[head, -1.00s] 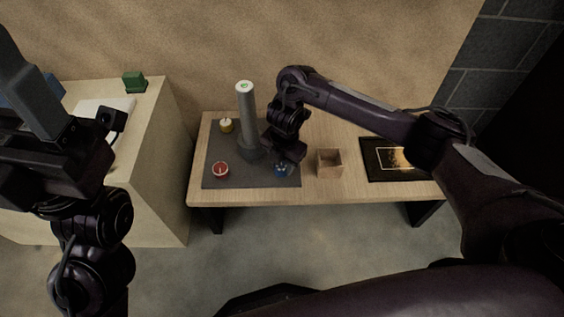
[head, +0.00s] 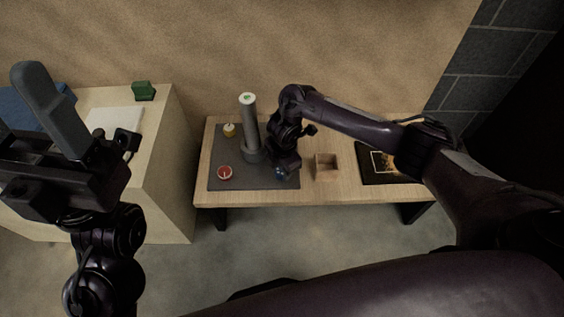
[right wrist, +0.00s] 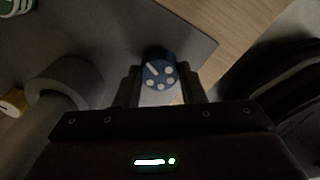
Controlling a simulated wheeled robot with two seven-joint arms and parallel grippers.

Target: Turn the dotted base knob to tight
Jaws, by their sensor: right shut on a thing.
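The dotted base knob (head: 281,174) is blue, at the right front of the dark grey mat on the low wooden table. In the right wrist view the dotted knob (right wrist: 158,72) shows a white line and several white dots on its top. My right gripper (head: 282,167) reaches down over it, and its two fingers are shut on the knob's sides. In the head view the gripper hides part of the knob. My left gripper (head: 55,105) is raised at the left, away from the table; its finger gap is unclear.
A grey column (head: 249,125) with a green-marked top stands on the mat (head: 235,181), left of my right gripper. A red knob (head: 224,173) and a yellow knob (head: 229,131) are further left. An open wooden box (head: 326,177) and a dark framed panel (head: 366,174) lie right.

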